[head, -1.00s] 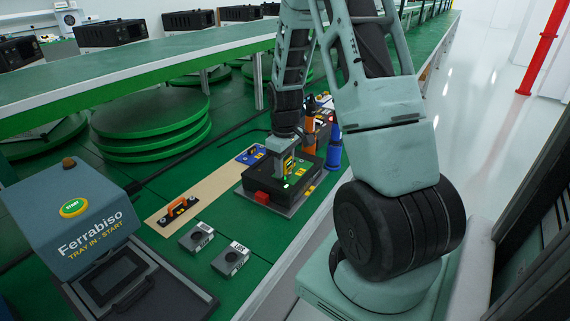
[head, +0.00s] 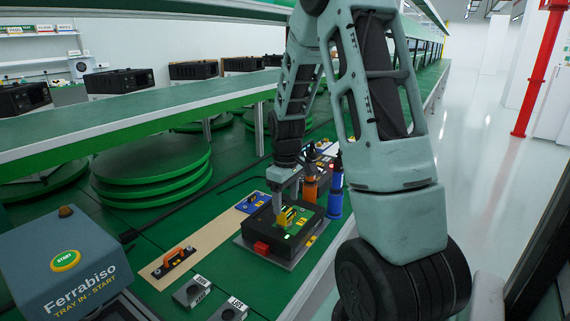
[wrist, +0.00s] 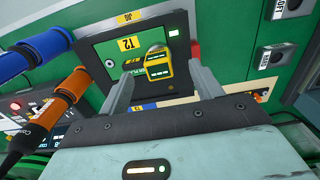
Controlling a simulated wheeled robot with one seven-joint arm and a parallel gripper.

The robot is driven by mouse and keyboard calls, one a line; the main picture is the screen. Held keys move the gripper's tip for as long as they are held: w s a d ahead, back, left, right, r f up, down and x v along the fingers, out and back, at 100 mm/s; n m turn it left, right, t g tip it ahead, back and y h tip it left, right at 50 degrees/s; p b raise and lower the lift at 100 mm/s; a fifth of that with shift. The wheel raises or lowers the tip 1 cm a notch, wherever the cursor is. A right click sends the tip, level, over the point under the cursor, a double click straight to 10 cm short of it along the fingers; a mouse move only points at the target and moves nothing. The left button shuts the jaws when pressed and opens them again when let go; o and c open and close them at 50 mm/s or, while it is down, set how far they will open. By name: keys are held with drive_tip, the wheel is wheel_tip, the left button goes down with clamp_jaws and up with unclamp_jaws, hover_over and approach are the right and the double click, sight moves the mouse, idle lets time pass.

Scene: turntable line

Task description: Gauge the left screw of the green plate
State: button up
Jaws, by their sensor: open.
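The green plate (head: 300,232) lies in a black square fixture (head: 262,232) on the bench, and its green face (wrist: 122,72) also shows in the wrist view. A yellow gauge (head: 284,218) with a green display stands on the plate; it also shows in the wrist view (wrist: 159,70). My gripper (wrist: 162,76) is open, with one finger on each side of the gauge and gaps between. In the head view my gripper (head: 283,203) is low over the plate. I cannot tell which screw is under the gauge; its foot is partly hidden.
Orange (head: 310,186) and blue (head: 335,190) tools stand right behind the fixture. A red block (head: 261,248) is on its front. The START box (head: 65,262) is front left.

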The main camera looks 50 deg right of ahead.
sight(285, 211)
wheel_tip(285, 211, up, 12)
drive_tip(key=shift+a, duration=0.25)
drive_tip(key=shift+f, duration=0.15)
idle(0.7)
drive_tip(key=a+n, duration=0.4)
drive_tip(key=a, duration=2.1)
drive_tip(key=s+a+f+n+p, duration=0.1)
drive_tip(key=s+a+f+n, duration=0.1)
drive_tip(key=s+a, duration=1.3)
drive_tip(key=shift+s+f+n+y, duration=0.35)
drive_tip(key=shift+s+f, duration=0.25)
drive_tip(key=shift+s, duration=0.3)
